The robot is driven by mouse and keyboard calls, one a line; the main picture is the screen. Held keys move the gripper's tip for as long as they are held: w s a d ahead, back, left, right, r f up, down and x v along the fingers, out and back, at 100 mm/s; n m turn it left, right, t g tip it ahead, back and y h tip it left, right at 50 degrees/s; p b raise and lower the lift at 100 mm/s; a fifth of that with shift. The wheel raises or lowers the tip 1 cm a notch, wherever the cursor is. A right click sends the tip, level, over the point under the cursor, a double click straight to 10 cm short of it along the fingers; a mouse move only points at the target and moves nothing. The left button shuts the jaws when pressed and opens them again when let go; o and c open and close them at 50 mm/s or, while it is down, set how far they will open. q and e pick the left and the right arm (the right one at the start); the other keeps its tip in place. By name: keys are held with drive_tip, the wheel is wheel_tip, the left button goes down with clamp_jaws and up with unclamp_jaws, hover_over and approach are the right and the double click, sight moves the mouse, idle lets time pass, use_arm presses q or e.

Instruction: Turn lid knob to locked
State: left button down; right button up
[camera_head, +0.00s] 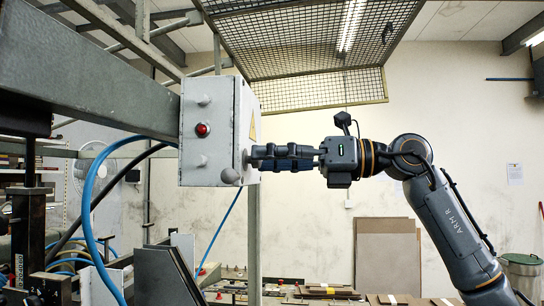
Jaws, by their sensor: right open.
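A light grey metal box (210,118) hangs from the frame at the centre left. Its front has a red round button (202,130) and grey knobs above and below it. A small dark part shows on the right side face, partly hidden by my fingertips. My right gripper (263,158) comes in from the right, level, with its fingertips at this side face. It is open; I cannot tell whether it touches the box or a knob. The lid knob's setting cannot be read. My left gripper is out of view.
A thick grey beam (85,75) runs to the box from the left. A mesh guard (310,40) hangs above. Blue hoses (92,190) loop at the left. Grey plates (165,275) stand below, and boards (387,255) lean on the back wall.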

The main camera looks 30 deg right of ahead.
drive_tip(key=shift+c, duration=0.4)
clamp_jaws()
drive_tip(key=shift+n+p, duration=1.2)
drive_tip(key=shift+n, duration=7.7)
